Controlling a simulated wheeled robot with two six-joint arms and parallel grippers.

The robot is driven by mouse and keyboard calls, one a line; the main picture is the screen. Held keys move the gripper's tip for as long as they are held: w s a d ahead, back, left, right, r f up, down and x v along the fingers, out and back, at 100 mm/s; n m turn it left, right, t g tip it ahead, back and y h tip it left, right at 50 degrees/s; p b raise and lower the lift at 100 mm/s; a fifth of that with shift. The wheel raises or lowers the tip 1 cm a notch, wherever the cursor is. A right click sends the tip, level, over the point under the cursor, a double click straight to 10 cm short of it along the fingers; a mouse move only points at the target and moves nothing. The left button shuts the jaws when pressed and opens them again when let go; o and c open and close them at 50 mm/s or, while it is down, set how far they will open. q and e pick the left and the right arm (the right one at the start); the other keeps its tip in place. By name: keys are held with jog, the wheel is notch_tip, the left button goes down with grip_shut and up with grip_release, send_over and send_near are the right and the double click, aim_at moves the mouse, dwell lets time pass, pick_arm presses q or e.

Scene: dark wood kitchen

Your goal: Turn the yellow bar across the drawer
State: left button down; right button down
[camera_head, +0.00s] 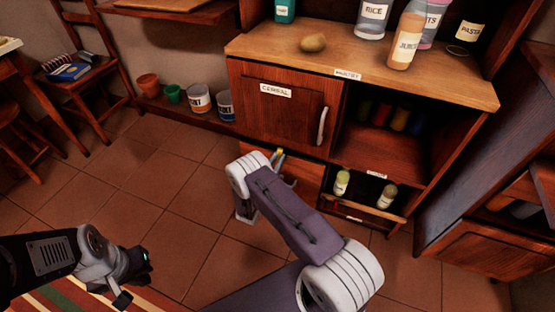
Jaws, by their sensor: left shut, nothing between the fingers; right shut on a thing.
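A small piece of the yellow bar (280,156) shows at the drawer (302,170) below the cereal door. The rest of the bar is hidden behind my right arm. My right gripper (272,157) is at the bar and shut on it, mostly hidden by its own wrist. The bar's exact angle cannot be told. My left gripper (143,264) is shut and empty, low at the left above the floor, far from the drawer.
The cabinet's cereal door (288,108) is closed above the drawer. Open shelves with bottles (342,183) are to the right. A potato-like thing (313,43) and jars (406,40) stand on top. Pots and cans (199,98) line a low shelf.

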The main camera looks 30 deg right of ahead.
jog(key=shift+f, duration=0.1)
jog(key=c, duration=1.4)
grip_release()
jog(key=shift+o, duration=0.2)
jog(key=shift+a, duration=0.1)
jog(key=p+v, duration=0.3)
jog(key=v, duration=0.6)
jog(key=shift+p, duration=0.4)
jog(key=shift+s, duration=0.1)
